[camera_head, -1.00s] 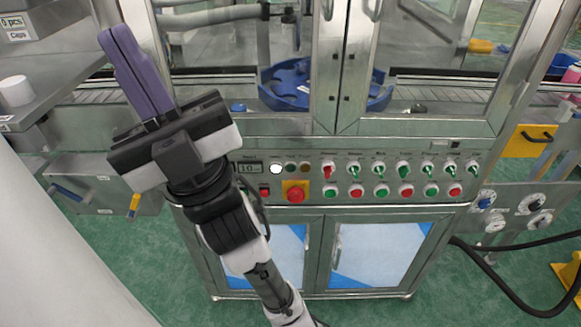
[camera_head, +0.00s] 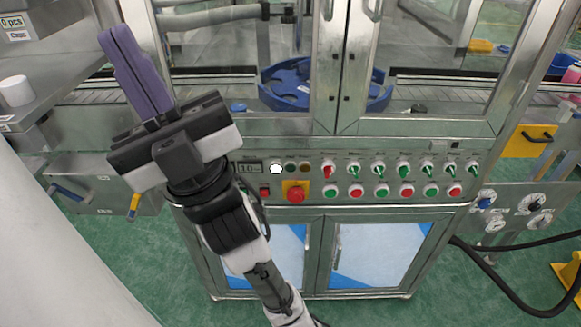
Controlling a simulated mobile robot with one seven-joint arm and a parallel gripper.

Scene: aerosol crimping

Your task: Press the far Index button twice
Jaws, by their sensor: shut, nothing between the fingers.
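The control panel (camera_head: 400,205) runs across the front of the machine. It carries a row of rotary switches above a row of round green and red push buttons. The labels are too small to read, so I cannot tell which button is the Index one. The rightmost pair is a green button (camera_head: 431,190) and a red button (camera_head: 455,190). My gripper (camera_head: 114,36) has purple fingers, closed together and empty. They point up and to the left, in front of the machine's left side and apart from the buttons. My gripper's body covers the panel's left end.
A red emergency stop (camera_head: 296,194) on a yellow plate, a lit white lamp (camera_head: 276,169) and a small display (camera_head: 250,169) lie right of my gripper. Glass doors with metal handles stand above the panel. A metal shelf with a white cup (camera_head: 15,91) is at left.

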